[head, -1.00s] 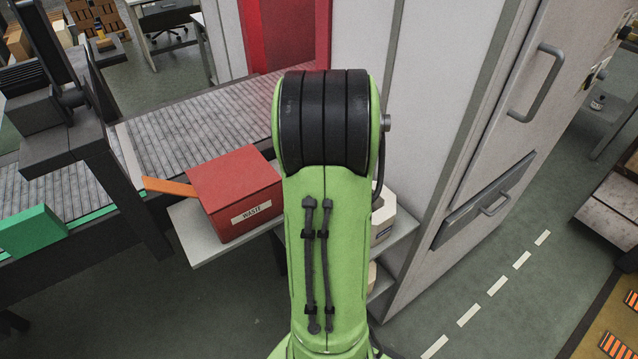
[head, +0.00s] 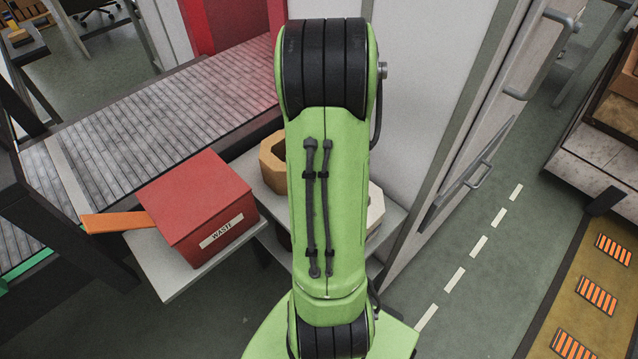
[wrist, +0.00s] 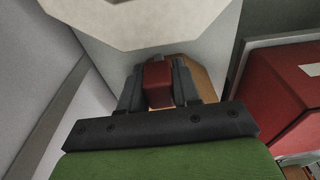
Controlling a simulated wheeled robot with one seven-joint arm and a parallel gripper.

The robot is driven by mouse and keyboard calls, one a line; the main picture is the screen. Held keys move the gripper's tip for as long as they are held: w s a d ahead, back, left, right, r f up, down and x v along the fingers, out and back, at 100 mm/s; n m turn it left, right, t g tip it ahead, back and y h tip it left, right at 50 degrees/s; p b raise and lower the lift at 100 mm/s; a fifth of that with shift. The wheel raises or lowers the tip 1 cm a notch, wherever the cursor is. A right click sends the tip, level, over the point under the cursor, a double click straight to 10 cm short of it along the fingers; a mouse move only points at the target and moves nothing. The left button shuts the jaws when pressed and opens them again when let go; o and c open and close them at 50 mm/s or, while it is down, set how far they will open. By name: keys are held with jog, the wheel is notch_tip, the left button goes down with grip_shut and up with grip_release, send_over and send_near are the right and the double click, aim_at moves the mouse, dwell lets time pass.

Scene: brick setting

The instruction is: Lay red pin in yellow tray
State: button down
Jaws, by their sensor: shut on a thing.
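My gripper (wrist: 159,88) is shut on a red pin (wrist: 158,82), which shows as a dark red block between the two black fingers in the wrist view. The head view hides my gripper and the pin behind my arm. A tan-yellow, many-sided tray (head: 270,168), which looks like the yellow tray, stands on a grey shelf left of my arm, partly hidden by it. In the wrist view a tan surface (wrist: 207,80), likely this tray, shows behind and beside the fingers. I cannot tell the gap between the pin and the tray.
A red box marked WASTE (head: 205,210) stands on the shelf (head: 165,265), with an orange strip (head: 118,222) at its left. A cream many-sided container (head: 376,208) is right of my arm. A conveyor (head: 150,125) runs behind, and a grey cabinet (head: 420,100) stands at right.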

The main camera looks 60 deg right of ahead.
notch_tip(320, 180, down, 5)
jog(key=shift+d+f+b, duration=0.1)
jog(key=shift+b, duration=0.5)
jog(key=shift+f, duration=0.2)
jog(key=c, duration=0.8)
grip_release()
jog(key=shift+r, duration=0.1)
